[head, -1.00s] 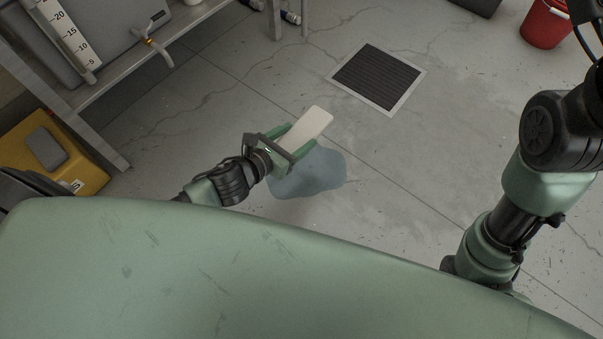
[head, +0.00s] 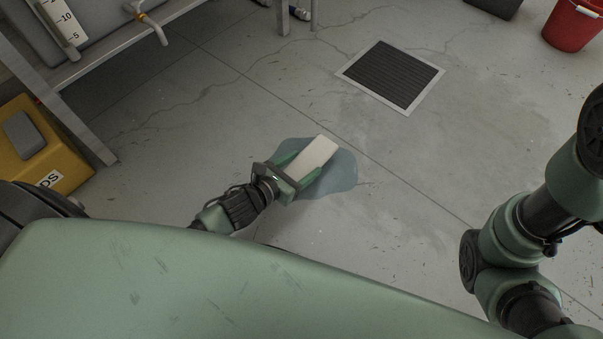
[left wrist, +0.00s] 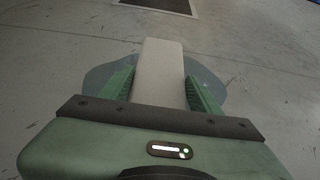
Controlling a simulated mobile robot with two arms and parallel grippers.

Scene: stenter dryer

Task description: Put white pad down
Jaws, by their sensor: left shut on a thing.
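The white pad (head: 317,153) is a flat, pale oblong block. My left gripper (head: 300,168) is shut on it, with a green finger on each side and the pad sticking out past the fingertips. In the left wrist view the pad (left wrist: 160,68) lies between the two fingers. The pad is over a bluish puddle (head: 343,178) on the grey floor; I cannot tell whether it touches the floor. My right arm is at the right of the head view, but its gripper is out of the picture.
A dark floor grate (head: 391,75) with a pale frame lies beyond the puddle. A red bucket (head: 574,25) stands at the upper right. A yellow box (head: 40,150) and a metal frame (head: 75,120) are at the left. The floor around the puddle is clear.

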